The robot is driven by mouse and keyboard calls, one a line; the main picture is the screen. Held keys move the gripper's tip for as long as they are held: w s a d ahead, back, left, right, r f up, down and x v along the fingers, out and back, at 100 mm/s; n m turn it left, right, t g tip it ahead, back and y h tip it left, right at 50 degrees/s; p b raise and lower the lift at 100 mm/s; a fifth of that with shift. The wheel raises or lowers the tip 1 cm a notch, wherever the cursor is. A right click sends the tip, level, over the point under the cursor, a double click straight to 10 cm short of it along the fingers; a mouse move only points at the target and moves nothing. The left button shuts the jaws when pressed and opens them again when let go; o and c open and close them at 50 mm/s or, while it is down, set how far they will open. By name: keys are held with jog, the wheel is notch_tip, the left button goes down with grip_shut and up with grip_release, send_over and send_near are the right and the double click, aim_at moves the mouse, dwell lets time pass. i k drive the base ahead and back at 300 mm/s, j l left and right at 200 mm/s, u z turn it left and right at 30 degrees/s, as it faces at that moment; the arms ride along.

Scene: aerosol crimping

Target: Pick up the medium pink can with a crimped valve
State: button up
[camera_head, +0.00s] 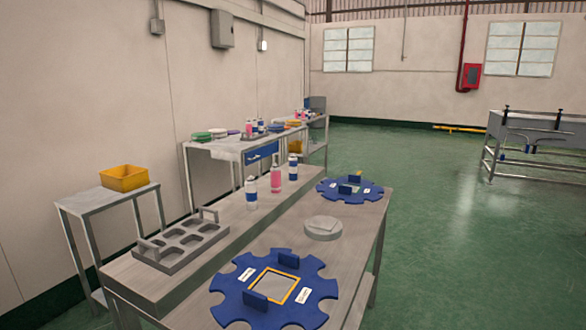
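A pink can (276,178) stands upright on the near metal bench, between two white cans with blue bands. The left white can (251,193) is nearer to me and the right white can (293,167) is farther back. The pink can looks clear-walled with a pale top; whether its valve is crimped is too small to tell. More small pink and white cans (250,127) stand on the far table, too small to compare in size. My gripper is not in view.
A grey rack with empty holes (181,240) sits on the bench's left part. Two blue notched plates with upright handles, one near (316,272) and one far (369,194), lie on the right, with a round grey disc (323,228) between them. A yellow bin (124,178) stands on a side table. Green floor is open at right.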

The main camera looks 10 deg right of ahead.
aim_at(276, 171)
jog(key=i+l+u, duration=0.1)
jog(key=u, duration=0.35)
jog(key=i+l+u, duration=0.1)
jog(key=l+u, duration=0.15)
jog(key=u, duration=0.2)
jog(key=i+l+u, duration=0.1)
jog(key=u, duration=0.3)
jog(key=i+l+u, duration=0.1)
jog(key=l+u, duration=0.15)
jog(key=l, duration=0.6)
jog(key=l+u, duration=0.3)
jog(key=l, duration=0.55)
jog(key=k+l+u, duration=0.1)
jog(key=l+u, duration=0.15)
jog(key=l, duration=0.6)
jog(key=k+l, duration=0.1)
jog(key=l, duration=0.7)
jog(key=k+l, duration=0.1)
jog(key=l, duration=0.7)
jog(key=k+l+z, duration=0.1)
jog(key=l, duration=0.7)
jog(key=l+u, duration=0.2)
jog(key=l, duration=0.3)
